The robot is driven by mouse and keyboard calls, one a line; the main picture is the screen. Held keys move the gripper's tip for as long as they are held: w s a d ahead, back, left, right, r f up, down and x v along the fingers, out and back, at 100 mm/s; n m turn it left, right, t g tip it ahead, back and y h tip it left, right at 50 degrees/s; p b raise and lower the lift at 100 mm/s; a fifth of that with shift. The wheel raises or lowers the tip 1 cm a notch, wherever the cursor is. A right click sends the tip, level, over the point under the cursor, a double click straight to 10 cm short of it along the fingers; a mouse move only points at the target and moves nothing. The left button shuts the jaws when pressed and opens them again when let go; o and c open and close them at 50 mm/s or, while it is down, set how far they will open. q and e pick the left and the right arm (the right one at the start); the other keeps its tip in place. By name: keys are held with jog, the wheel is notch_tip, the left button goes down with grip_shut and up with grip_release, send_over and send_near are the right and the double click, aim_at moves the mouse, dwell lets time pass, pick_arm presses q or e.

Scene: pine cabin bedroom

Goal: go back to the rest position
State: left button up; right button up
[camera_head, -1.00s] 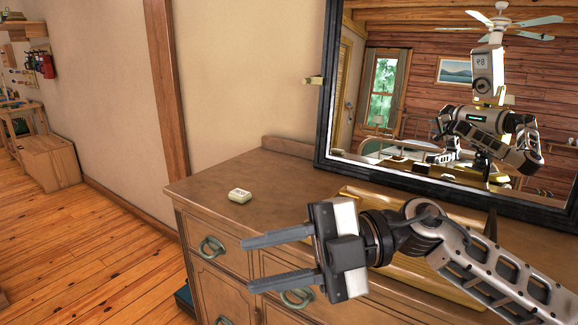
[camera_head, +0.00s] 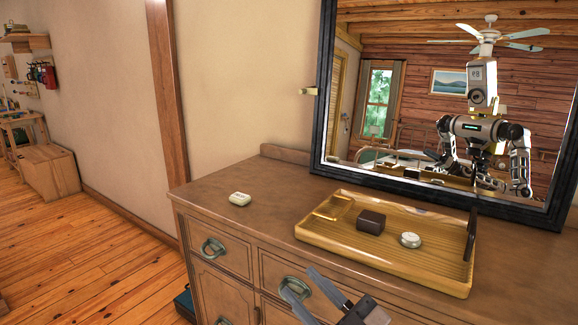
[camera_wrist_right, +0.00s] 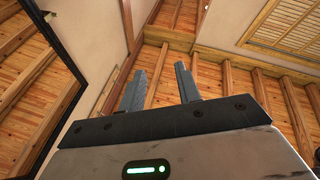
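My right gripper (camera_head: 304,296) is low in the head view, in front of the dresser's drawers, its fingers apart with nothing between them. In the right wrist view my right gripper (camera_wrist_right: 159,90) also shows open and empty, with walls and wooden ceiling behind it. My left gripper is not in the direct view. The mirror (camera_head: 405,110) reflects my body with both arms hanging low at the sides; the grippers' state there is too small to tell.
The dresser (camera_head: 235,182) carries a wooden tray (camera_head: 330,236) with a dark box (camera_head: 371,222) and a round white tin (camera_head: 410,240) in it. A small white device (camera_head: 240,199) lies left of the tray.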

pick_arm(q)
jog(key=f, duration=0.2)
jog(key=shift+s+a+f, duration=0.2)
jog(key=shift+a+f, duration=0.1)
pick_arm(e)
jog(key=s+d+f+m+g+h, duration=0.1)
jog(key=s+d+f+m+h, duration=0.2)
jog(key=f, duration=0.6)
jog(key=s+d+f+m+g+h, duration=0.2)
jog(key=s+d+f+m+h, duration=0.1)
jog(key=f, duration=0.6)
jog(key=s+d+f+m+g+h, duration=0.2)
jog(key=s+d+f+m+h, duration=0.2)
jog(key=s+f, duration=0.4)
jog(key=d+f+h, duration=0.1)
jog(key=h, duration=0.1)
jog(key=shift+s+d+f+h, duration=0.25)
jog(key=shift+s+h, duration=0.05)
jog(key=shift+h, duration=0.1)
